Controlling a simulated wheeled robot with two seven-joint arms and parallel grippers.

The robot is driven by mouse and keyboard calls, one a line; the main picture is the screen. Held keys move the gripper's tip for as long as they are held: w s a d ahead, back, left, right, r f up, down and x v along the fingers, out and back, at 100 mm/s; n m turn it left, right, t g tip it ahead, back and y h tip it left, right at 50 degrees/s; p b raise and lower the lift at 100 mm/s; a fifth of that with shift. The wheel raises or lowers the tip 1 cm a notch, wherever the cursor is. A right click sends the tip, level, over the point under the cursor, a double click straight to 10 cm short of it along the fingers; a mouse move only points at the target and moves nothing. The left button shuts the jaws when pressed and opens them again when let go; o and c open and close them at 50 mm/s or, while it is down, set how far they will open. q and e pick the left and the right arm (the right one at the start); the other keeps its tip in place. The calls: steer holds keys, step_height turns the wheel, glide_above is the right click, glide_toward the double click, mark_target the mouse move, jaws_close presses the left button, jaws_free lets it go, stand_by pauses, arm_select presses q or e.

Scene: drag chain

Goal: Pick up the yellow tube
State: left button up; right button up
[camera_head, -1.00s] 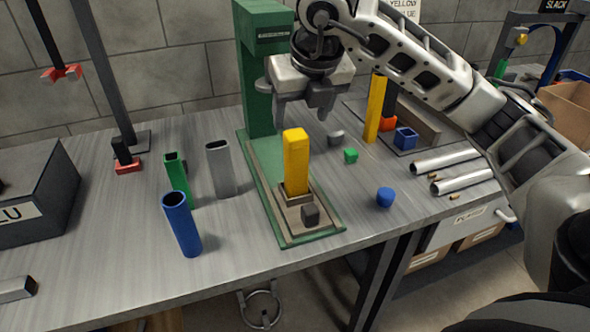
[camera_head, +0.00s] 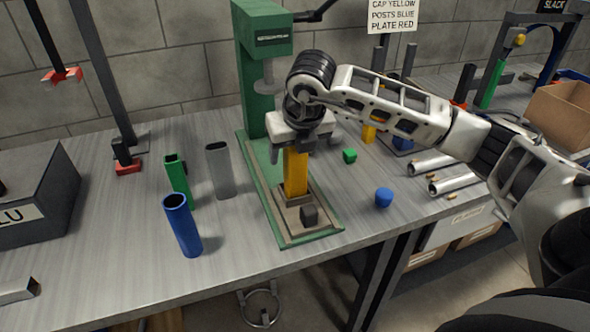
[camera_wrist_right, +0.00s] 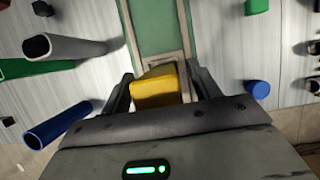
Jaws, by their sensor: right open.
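The yellow tube (camera_head: 296,173) stands upright in a socket on the base of the green press. My right gripper (camera_head: 304,150) is over its upper end, pointing down, with its fingers spread on either side. In the right wrist view the tube's top (camera_wrist_right: 156,88) shows between the two open fingers (camera_wrist_right: 163,92), with gaps visible beside it. The gripper hides the tube's top in the head view. A second yellow post (camera_head: 369,132) stands behind my right arm, mostly hidden. My left gripper is not in view.
The green press (camera_head: 262,75) rises just behind the gripper. A blue tube (camera_head: 182,226), a green tube (camera_head: 178,178) and a grey tube (camera_head: 218,172) stand to the left. A green cap (camera_head: 349,156) and a blue cap (camera_head: 384,197) lie to the right.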

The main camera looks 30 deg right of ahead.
steer(key=c, duration=1.1)
steer(key=shift+r, duration=0.15)
steer(key=shift+c, duration=0.2)
